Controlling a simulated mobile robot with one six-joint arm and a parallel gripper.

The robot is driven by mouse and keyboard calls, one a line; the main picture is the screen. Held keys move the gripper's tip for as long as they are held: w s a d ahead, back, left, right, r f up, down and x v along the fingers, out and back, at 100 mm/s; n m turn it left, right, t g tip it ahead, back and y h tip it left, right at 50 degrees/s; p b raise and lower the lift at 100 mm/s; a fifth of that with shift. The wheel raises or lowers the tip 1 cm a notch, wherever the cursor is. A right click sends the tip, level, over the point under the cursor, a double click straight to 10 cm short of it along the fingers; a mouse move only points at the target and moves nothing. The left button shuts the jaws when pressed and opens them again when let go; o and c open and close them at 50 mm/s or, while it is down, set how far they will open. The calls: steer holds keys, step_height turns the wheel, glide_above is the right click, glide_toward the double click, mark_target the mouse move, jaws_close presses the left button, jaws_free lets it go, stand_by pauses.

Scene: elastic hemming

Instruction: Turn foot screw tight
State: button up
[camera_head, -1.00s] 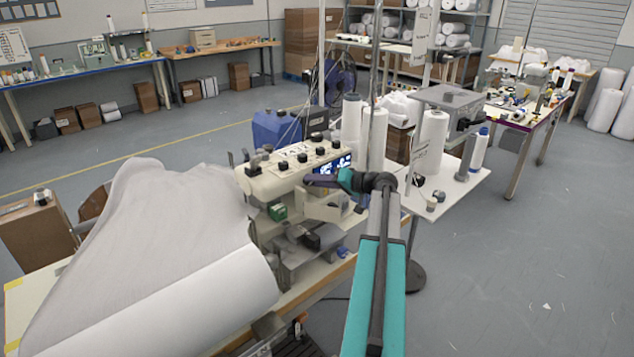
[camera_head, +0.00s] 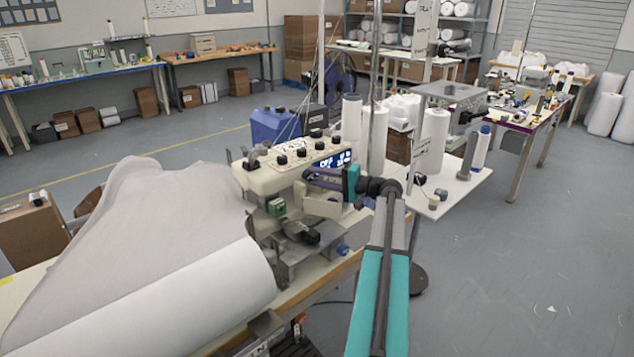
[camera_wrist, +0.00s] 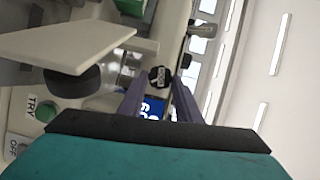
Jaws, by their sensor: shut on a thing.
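My gripper (camera_head: 308,177) is at the front of the machine head, just below the display, pointing left. In the wrist view my gripper (camera_wrist: 158,80) has a finger on each side of a small round black screw knob (camera_wrist: 160,76) with a white mark, and is shut on it. I take this knob to be the foot screw. In the head view the knob is hidden or too small to tell.
White fabric (camera_head: 130,235) and a large white roll (camera_head: 150,305) lie left of the machine. Thread cones (camera_head: 433,140) stand on a white side table behind my arm. In the wrist view a cream plate (camera_wrist: 65,45) is close to the left finger.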

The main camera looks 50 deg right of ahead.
steer(key=shift+f+m+t+b, duration=0.15)
steer(key=shift+m+t+b, duration=0.2)
steer(key=shift+m, duration=0.65)
steer(key=o, duration=1.1)
steer(key=shift+c, duration=0.2)
steer(key=shift+s, duration=0.1)
steer(key=b+v, duration=0.3)
steer(key=v, duration=1)
steer(key=shift+s+d, duration=0.25)
